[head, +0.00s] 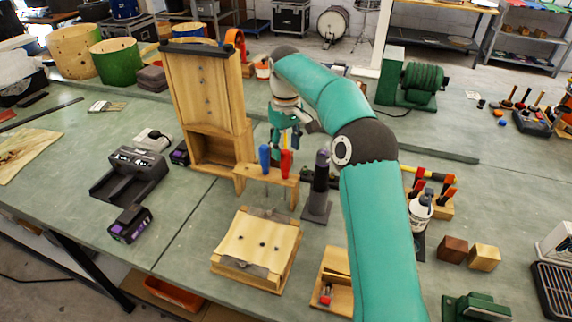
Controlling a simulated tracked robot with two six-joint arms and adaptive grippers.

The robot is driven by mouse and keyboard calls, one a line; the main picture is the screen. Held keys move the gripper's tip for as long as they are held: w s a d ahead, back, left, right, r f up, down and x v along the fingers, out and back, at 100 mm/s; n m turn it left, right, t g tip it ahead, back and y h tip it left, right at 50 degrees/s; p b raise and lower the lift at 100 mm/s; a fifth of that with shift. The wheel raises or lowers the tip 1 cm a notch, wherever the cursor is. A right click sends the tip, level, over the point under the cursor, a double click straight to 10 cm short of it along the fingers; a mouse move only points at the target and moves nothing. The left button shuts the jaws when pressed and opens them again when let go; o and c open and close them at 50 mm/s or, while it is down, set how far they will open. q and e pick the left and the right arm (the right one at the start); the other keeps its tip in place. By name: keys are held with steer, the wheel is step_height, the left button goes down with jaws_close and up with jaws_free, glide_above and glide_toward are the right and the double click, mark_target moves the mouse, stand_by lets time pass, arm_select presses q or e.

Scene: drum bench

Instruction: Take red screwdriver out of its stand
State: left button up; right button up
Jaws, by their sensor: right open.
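The red screwdriver (285,163) stands upright in a small wooden stand (243,173) near the middle of the bench. A blue screwdriver (264,157) stands just left of it in the same stand. My right gripper (286,141) is open, at the top end of the red handle in the picture. I cannot tell whether its fingers are beside the handle or behind it, and no hold on it shows. My left gripper is not in view.
A tall wooden cabinet (208,95) stands behind and left of the stand. A dark upright tool (320,180) stands close on the right. A wooden block with a sloped top (257,243) lies in front.

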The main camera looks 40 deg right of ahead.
mark_target(285, 178)
step_height(285, 178, down, 3)
steer(key=shift+a+f, duration=0.15)
steer(key=shift+s, duration=0.1)
jaws_close()
